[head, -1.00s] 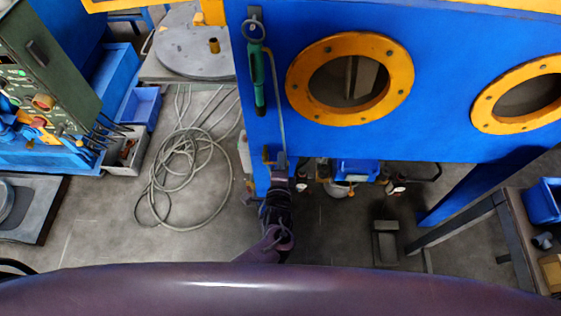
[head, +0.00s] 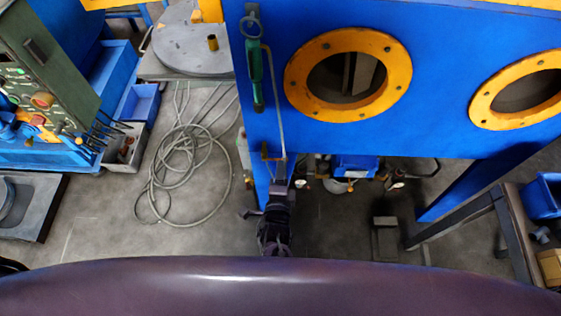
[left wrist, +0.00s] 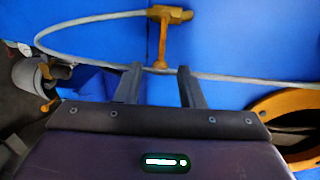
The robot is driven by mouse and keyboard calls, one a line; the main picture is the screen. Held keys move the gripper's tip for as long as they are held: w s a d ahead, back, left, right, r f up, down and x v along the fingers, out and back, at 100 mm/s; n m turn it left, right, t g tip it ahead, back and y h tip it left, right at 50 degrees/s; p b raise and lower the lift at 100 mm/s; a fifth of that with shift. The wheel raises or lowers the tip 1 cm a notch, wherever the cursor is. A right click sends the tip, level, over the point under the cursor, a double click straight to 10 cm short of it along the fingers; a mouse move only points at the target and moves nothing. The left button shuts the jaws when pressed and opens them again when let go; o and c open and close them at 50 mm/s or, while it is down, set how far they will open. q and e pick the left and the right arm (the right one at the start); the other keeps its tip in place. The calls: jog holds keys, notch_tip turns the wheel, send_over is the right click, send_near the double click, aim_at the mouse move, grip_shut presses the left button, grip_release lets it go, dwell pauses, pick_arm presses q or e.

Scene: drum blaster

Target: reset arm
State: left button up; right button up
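My left gripper (head: 281,184) is low in front of the blue cabinet (head: 300,143), near the lower end of a thin grey hose (head: 279,110). In the left wrist view its two fingers (left wrist: 158,72) stand apart with nothing gripped between them. A yellow valve fitting (left wrist: 162,38) and the hose (left wrist: 90,24) show just beyond the fingertips, against blue metal. I cannot tell whether a finger touches the hose. A green-handled tool (head: 256,75) hangs on the cabinet above. My right gripper is in neither view.
Round yellow-rimmed ports (head: 348,104) are on the cabinet front. A coiled cable (head: 187,165) lies on the floor at left, near a green control box (head: 50,65). A dark leg frame (head: 455,218) and a bench stand at right.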

pick_arm(q)
jog(key=shift+s+r, duration=0.25)
jog(key=shift+s, duration=0.9)
jog(key=s+a+f+n+g, duration=0.3)
jog(key=s+a+f, duration=0.15)
jog(key=f, duration=0.35)
jog(key=s+a+f+n+g, duration=0.2)
jog(key=s+a+f, duration=0.25)
jog(key=f, duration=0.35)
jog(key=s+a+f+n+g, duration=0.3)
jog(key=s+a+f, duration=0.15)
jog(key=f, duration=0.35)
jog(key=s+a+f+n+g, duration=0.3)
jog(key=s+a+f+n, duration=0.1)
jog(key=s, duration=0.5)
jog(key=s+a+f+n+g, duration=0.3)
jog(key=s+f+n, duration=0.1)
jog(key=s, duration=0.6)
jog(key=shift+s+a+f+g, duration=0.2)
jog(key=shift+s+a+g, duration=0.05)
jog(key=shift+a+g, duration=0.15)
